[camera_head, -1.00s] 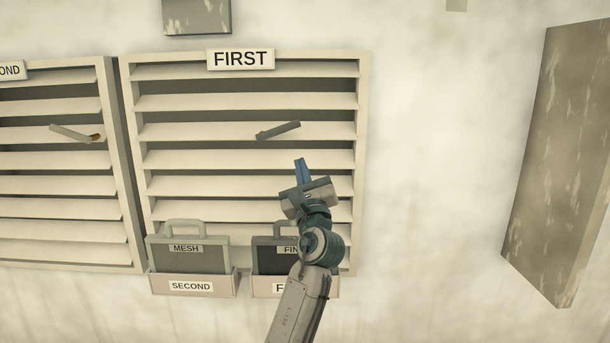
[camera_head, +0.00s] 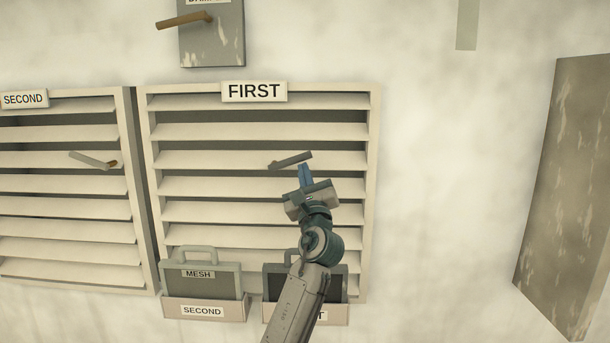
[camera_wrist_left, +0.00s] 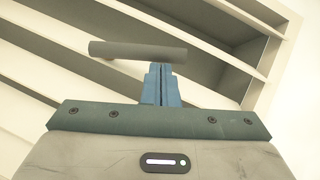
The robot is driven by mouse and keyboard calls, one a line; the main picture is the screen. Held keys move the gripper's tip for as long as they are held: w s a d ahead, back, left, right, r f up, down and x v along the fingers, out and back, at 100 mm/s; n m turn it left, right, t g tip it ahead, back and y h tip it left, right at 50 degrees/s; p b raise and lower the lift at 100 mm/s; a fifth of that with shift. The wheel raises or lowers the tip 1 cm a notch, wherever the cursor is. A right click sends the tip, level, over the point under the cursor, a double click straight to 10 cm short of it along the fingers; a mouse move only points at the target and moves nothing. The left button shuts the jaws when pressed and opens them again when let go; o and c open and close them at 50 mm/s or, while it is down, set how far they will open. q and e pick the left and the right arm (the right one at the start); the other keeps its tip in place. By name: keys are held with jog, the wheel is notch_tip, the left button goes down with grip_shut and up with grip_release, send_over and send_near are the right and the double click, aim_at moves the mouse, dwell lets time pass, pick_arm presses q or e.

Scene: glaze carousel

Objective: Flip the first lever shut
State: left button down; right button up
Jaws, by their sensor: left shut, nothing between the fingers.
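The first lever (camera_head: 290,160) is a short grey-brown bar on the louvred shutter (camera_head: 373,200) under the FIRST sign (camera_head: 254,91). It tilts slightly, its right end higher. My left gripper (camera_head: 305,170) is shut and empty, its blue fingertips just below the lever's right part. In the left wrist view the lever (camera_wrist_left: 137,51) lies across the top, and the shut fingertips (camera_wrist_left: 160,68) are close under its right end. I cannot tell whether they touch. My right gripper is not in view.
A second shutter (camera_head: 127,200) with its own lever (camera_head: 93,160) stands at left. Holders with a MESH panel (camera_head: 200,278) and a partly hidden panel sit below. A box with a brown handle (camera_head: 184,20) is above. A large weathered panel (camera_head: 565,190) stands at right; bare wall lies between.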

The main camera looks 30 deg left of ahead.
pick_arm(q)
jog(key=shift+r+n+g+y, duration=0.35)
jog(key=shift+n+g, duration=0.25)
jog(key=shift+n, duration=0.3)
jog(key=shift+r+n+g+y+b, duration=0.2)
jog(key=shift+r+n+g, duration=0.25)
jog(key=shift+n, duration=0.35)
jog(key=shift+r+n+g+y+b, duration=0.15)
jog(key=shift+r+n+g, duration=0.2)
jog(key=shift+n+g, duration=0.35)
jog(key=shift+s+a+r+n+g+h+p, duration=0.35)
jog(key=shift+a+r+n+g, duration=0.5)
jog(key=shift+n, duration=1.1)
jog(key=shift+s+a+r+n+g+h+p, duration=0.25)
jog(key=shift+s+a+r+n+g, duration=0.25)
jog(key=shift+r+n+g, duration=1.05)
jog(key=shift+s+a+r+n+g+h+p, duration=0.2)
jog(key=shift+s+a+r+n+g+h, duration=0.3)
jog(key=shift+n, duration=1.9)
jog(key=shift+w+a, duration=0.1)
